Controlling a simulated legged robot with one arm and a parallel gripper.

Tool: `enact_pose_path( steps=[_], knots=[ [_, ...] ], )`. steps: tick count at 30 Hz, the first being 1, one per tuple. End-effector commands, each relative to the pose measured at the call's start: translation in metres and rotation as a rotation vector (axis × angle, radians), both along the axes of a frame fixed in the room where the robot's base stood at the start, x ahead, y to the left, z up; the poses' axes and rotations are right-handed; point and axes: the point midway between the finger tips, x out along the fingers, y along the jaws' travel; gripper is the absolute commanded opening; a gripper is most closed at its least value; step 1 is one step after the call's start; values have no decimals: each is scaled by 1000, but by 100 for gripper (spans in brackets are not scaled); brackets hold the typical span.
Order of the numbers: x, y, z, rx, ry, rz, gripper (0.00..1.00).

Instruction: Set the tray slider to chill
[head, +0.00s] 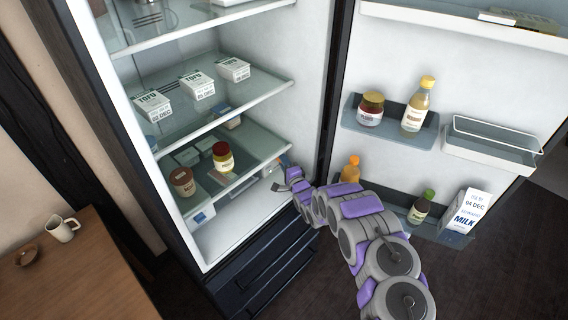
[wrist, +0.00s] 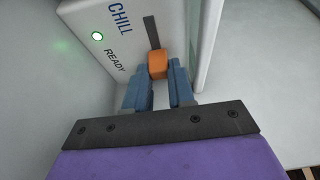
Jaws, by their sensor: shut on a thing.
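The tray slider is an orange knob (wrist: 158,64) on a white panel (wrist: 85,12) in the wrist view. A dark slot (wrist: 152,32) runs up from the knob, beside the blue word CHILL. The word READY and a lit green light (wrist: 97,36) are left of the knob. My gripper (wrist: 160,82) has its two blue fingers shut on the knob, one on each side. The slot beyond the knob's lower side is hidden. In the head view my gripper (head: 284,185) reaches into the fridge's lower compartment, and the knob cannot be made out there.
The fridge door (head: 460,70) stands open at right, with bottles, jars and a milk carton (head: 466,210) on its racks. Glass shelves above my gripper hold tofu packs (head: 197,86) and jars (head: 223,157).

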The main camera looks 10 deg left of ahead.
Motion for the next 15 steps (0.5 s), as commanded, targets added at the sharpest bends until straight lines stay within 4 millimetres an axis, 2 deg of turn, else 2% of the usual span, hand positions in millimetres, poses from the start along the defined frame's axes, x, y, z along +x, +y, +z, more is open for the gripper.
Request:
enact_pose_path(
  steps=[8, 15],
  knots=[
    [-6, 7, 0, -2, 5, 7, 0],
    [-23, 21, 3, 0, 4, 8, 0]
  ],
)
